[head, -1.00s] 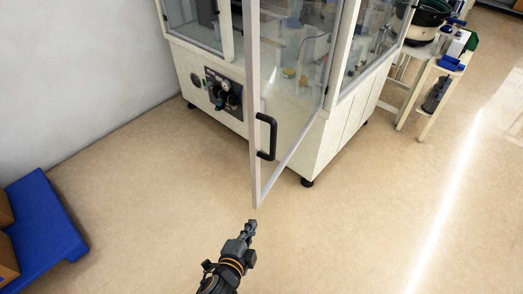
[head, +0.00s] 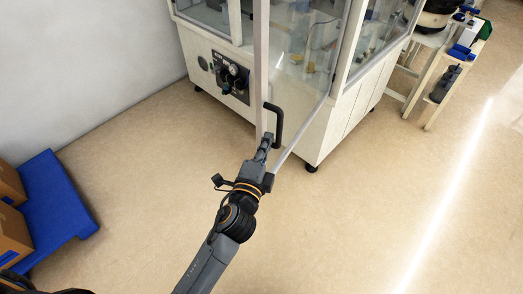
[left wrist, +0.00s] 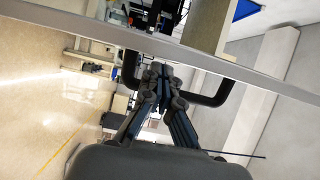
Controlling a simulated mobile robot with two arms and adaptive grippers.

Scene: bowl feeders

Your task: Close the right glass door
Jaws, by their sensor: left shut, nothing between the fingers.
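The right glass door (head: 261,75) stands open, swung out from the white cabinet toward me, with a pale frame and a black bar handle (head: 279,126) near its free edge. My left gripper (head: 265,143) is shut and empty at the lower part of that free edge, just left of the handle. In the left wrist view the shut fingers (left wrist: 158,72) point at the pale door frame (left wrist: 225,66), with the black handle (left wrist: 222,93) showing on both sides of them. Whether they touch the door is unclear. My right gripper is out of view.
The cabinet (head: 325,130) stands on dark feet, with a control panel (head: 230,75) on its left face. A blue platform (head: 55,205) with cardboard boxes (head: 10,235) is at the left. A work stand (head: 437,100) is at the back right. The floor between is clear.

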